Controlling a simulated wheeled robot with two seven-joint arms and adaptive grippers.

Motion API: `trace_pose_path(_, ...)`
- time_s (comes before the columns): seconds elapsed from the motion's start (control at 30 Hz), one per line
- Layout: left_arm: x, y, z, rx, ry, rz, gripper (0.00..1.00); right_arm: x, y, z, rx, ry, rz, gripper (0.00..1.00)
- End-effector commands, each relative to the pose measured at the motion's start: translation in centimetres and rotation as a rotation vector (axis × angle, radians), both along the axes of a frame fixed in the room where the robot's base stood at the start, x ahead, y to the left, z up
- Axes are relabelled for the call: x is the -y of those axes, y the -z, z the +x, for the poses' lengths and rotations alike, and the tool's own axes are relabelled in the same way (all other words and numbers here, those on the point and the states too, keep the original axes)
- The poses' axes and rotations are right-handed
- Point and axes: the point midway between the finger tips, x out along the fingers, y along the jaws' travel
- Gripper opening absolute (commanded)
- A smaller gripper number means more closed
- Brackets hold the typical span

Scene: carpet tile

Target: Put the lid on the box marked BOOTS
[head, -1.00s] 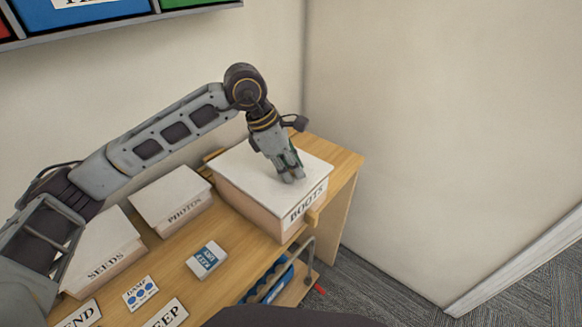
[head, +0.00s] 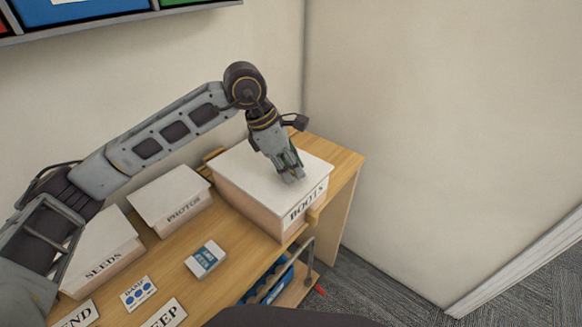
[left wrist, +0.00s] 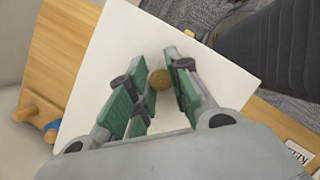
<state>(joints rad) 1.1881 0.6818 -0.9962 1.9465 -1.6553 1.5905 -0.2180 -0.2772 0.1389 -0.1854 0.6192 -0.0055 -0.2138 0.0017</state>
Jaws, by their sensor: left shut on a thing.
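The box marked BOOTS (head: 262,214) stands at the right end of the wooden desk, its label on the front face. A flat white lid (head: 240,163) lies across its top and also shows in the left wrist view (left wrist: 118,42). I cannot tell whether its rim is fully seated. My left gripper (head: 292,177) points down at the lid. In the left wrist view its green-padded fingers (left wrist: 158,72) are shut on the lid's round brown knob (left wrist: 160,79). My right gripper is out of view.
Lidded boxes marked SEEDS (head: 104,262) and PHOTOS (head: 184,212) stand to the left. Small labelled cards and a blue-and-white pack (head: 206,259) lie in front. A wall rises behind and right. A metal handle (head: 308,255) and blue items (head: 270,280) are below the desk edge.

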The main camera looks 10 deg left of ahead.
Motion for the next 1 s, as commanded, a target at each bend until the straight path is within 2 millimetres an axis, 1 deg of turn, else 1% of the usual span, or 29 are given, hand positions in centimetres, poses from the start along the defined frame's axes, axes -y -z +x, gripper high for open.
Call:
trace_pose_path(0.27,0.0,-0.04,0.01,0.0,0.0,0.0,0.0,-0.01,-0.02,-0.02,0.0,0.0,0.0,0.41)
trace_pose_path(0.37,0.01,-0.04,0.01,0.0,0.0,0.0,0.0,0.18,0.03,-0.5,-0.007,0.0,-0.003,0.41)
trace_pose_path(1.0,0.0,0.42,0.01,0.0,0.0,0.0,0.0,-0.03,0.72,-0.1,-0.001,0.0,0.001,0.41)
